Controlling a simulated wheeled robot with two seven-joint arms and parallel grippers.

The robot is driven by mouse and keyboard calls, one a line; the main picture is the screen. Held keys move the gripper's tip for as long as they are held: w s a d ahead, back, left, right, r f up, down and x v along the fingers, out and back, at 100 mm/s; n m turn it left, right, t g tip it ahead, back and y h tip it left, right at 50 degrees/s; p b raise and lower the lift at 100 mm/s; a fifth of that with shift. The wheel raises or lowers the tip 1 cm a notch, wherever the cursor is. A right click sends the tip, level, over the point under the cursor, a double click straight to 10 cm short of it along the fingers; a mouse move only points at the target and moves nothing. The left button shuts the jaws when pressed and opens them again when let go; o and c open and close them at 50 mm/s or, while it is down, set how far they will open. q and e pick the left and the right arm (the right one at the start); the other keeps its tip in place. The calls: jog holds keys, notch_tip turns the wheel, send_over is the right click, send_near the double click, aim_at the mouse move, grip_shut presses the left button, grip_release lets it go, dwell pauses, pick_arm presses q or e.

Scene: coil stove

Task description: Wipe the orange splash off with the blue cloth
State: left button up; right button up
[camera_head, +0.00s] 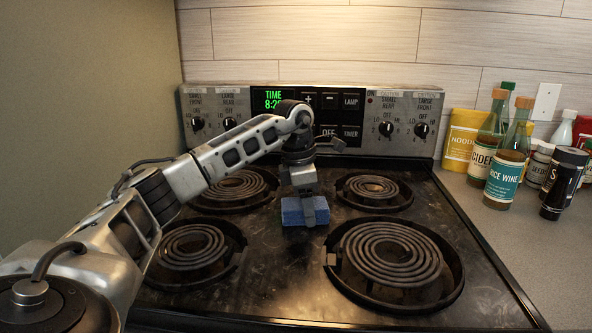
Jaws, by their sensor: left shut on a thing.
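My left gripper (306,207) points down over the middle of the black stovetop and is shut on a blue cloth (292,213). The cloth looks like a thick folded block. It sits at or just above the stove surface, between the burners; I cannot tell if it touches. I see no orange splash on the stovetop (276,275); the cloth, gripper and arm cover part of the surface. My right gripper does not show.
Coil burners surround the cloth, with the large front right one (392,252) closest. The control panel (345,118) stands behind. Bottles, including the rice wine (505,170), and jars stand on the counter (490,225) at right.

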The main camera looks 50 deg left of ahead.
pick_arm(q)
jog(key=shift+s+a, duration=0.5)
jog(key=shift+a, duration=0.1)
jog(key=shift+s+a+r+p, duration=0.1)
jog(key=shift+r+p, duration=0.45)
jog(key=shift+r, duration=0.05)
jog(key=shift+s+a+r+p, duration=0.1)
jog(key=shift+r+p, duration=0.4)
jog(key=shift+r, duration=0.1)
notch_tip(320, 180, up, 2)
jog(key=shift+w+r+p, duration=0.1)
jog(key=shift+r+p, duration=0.05)
jog(key=shift+p, duration=0.95)
notch_tip(320, 180, up, 3)
jog(key=p, duration=0.3)
jog(key=shift+r, duration=0.2)
jog(key=shift+d, duration=0.1)
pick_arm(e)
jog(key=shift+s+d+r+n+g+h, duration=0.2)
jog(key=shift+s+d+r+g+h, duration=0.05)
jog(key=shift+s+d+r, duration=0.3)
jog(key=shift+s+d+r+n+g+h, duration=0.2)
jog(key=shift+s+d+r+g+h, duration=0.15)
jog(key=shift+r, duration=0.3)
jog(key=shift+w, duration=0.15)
